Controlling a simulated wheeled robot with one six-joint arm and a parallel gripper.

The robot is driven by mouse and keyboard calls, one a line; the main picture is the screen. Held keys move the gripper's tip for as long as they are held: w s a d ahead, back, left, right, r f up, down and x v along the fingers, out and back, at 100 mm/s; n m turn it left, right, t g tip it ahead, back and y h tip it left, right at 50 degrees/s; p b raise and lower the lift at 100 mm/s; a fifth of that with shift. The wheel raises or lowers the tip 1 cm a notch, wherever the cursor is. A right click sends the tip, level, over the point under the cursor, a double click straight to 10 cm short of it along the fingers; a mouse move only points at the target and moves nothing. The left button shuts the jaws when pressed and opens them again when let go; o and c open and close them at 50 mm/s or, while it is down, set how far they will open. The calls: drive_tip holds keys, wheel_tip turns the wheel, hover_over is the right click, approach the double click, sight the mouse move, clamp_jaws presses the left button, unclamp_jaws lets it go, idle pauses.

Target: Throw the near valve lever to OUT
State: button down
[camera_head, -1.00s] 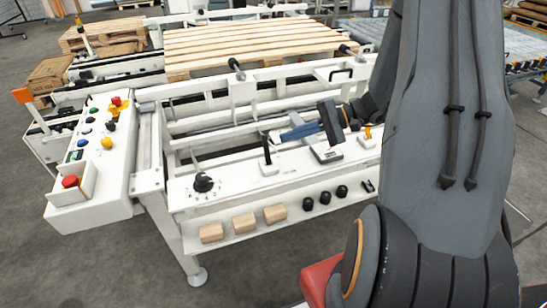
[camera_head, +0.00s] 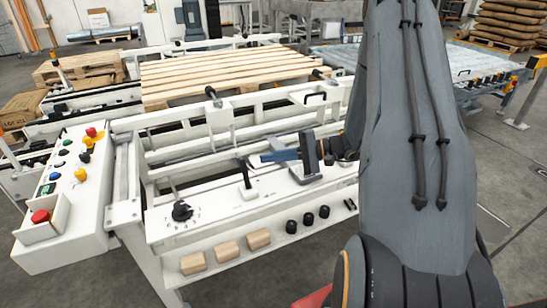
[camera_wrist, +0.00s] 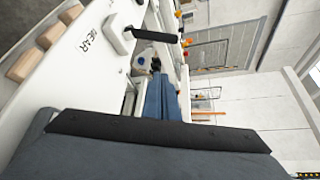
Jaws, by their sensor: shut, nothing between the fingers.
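The near valve lever (camera_head: 245,173) is a black handle rising from a white base on the white panel, tilted slightly left at its top. In the wrist view the lever (camera_wrist: 156,37) shows beside a label reading NEAR. My gripper (camera_head: 266,158) is shut and empty. Its blue-grey fingers point left, with the tips just right of the lever's upper part. In the wrist view my gripper (camera_wrist: 158,80) has its fingers below the handle in the picture, with a visible gap. I cannot make out any OUT marking.
A black rotary knob (camera_head: 182,211) sits left of the lever. Wooden blocks (camera_head: 228,250) and black knobs (camera_head: 308,219) line the lower shelf. A button console (camera_head: 70,190) stands at left. A wooden pallet (camera_head: 225,72) lies behind the white frame rails.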

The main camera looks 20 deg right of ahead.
sight(245, 174)
drive_tip(key=a, duration=0.2)
drive_tip(key=a+p, duration=0.1)
drive_tip(key=a, duration=0.1)
drive_tip(key=a+p, duration=0.1)
drive_tip(key=a, duration=0.1)
drive_tip(key=shift+w, duration=0.25)
drive_tip(key=shift+s+a+r, duration=0.1)
drive_tip(key=shift+s+a, duration=0.05)
drive_tip(key=shift+s, duration=0.4)
drive_tip(key=shift+a, duration=0.1)
